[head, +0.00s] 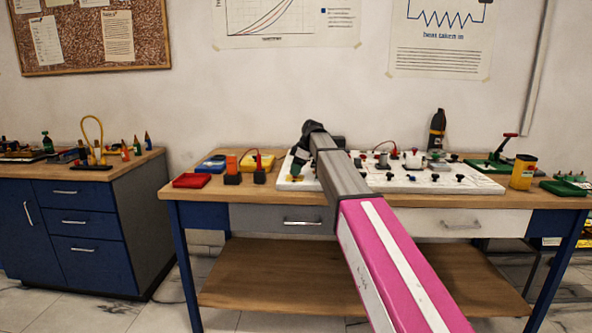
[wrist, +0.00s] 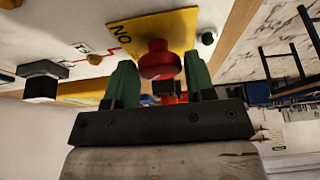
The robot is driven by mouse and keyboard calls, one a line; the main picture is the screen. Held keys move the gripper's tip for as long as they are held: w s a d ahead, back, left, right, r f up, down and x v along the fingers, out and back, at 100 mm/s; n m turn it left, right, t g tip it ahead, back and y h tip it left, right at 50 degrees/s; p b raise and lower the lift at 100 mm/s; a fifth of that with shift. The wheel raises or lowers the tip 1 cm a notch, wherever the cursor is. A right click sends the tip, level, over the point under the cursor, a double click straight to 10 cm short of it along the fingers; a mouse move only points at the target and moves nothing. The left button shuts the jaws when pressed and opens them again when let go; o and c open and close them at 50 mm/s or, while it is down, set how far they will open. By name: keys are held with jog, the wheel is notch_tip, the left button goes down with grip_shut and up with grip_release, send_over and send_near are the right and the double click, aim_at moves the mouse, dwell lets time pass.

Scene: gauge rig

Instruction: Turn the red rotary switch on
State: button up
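The red rotary switch (wrist: 160,60) shows in the wrist view as a round red knob on a yellow plate (wrist: 180,28) marked "ON", which appears upside down. My gripper (wrist: 160,82) is open, with one green finger to the left and one to the right of the knob. Gaps show on both sides, and the knob looks just beyond or level with the fingertips; I cannot tell which. In the head view my gripper (head: 300,160) is over the left end of the white board (head: 455,184), and my arm hides the switch there.
A black knob (wrist: 41,80) and a dark green button (wrist: 208,37) flank the switch in the wrist view. In the head view, a red tray (head: 191,181) and a yellow box (head: 257,163) are left of the board.

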jog(key=c, duration=0.4)
jog(key=shift+s+m, duration=0.1)
jog(key=shift+m, duration=0.3)
jog(key=m+t, duration=0.1)
jog(key=m, duration=0.2)
jog(key=shift+s+m+t, duration=0.1)
jog(key=shift+m+t, duration=0.2)
jog(key=m+t+h, duration=0.1)
jog(key=m, duration=0.2)
jog(key=shift+a+m, duration=0.1)
jog(key=shift+m, duration=0.2)
jog(key=m+h, duration=0.1)
jog(key=m, duration=0.1)
jog(key=m+t+h, duration=0.1)
jog(key=m, duration=0.2)
jog(key=shift+s+a, duration=0.1)
jog(key=shift+a, duration=0.05)
jog(key=shift+m+t+h, duration=0.4)
jog(key=shift+m+h, duration=0.4)
jog(key=shift+m, duration=1.6)
